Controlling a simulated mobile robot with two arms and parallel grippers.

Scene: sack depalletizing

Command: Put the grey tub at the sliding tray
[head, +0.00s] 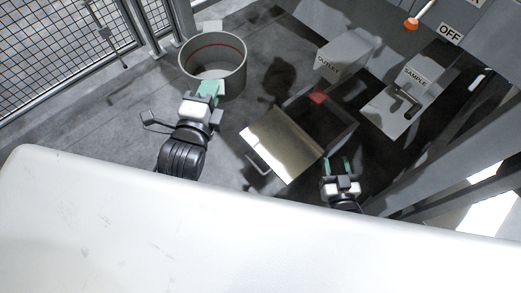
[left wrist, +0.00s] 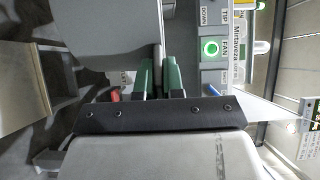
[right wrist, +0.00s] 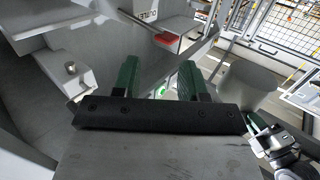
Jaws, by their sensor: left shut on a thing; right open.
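The grey tub (head: 238,68) is a round, open container with a red line inside, at the upper left of the head view. My left gripper (head: 208,90) is shut on its near rim. In the left wrist view the tub's wall (left wrist: 105,35) runs up to the green fingers. It also shows in the right wrist view (right wrist: 245,88). The tub looks upright; whether it touches the floor is unclear. The sliding tray (head: 283,145) is a shiny metal sheet with a front handle, right of the tub. My right gripper (head: 338,166) is open and empty, right of the tray.
A grey outlet box (head: 345,52) and a sample panel (head: 406,100) stand behind and right of the tray. A red piece (head: 318,97) is at the tray's far end. Mesh fencing (head: 60,50) closes the left. Bare floor lies between tub and tray.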

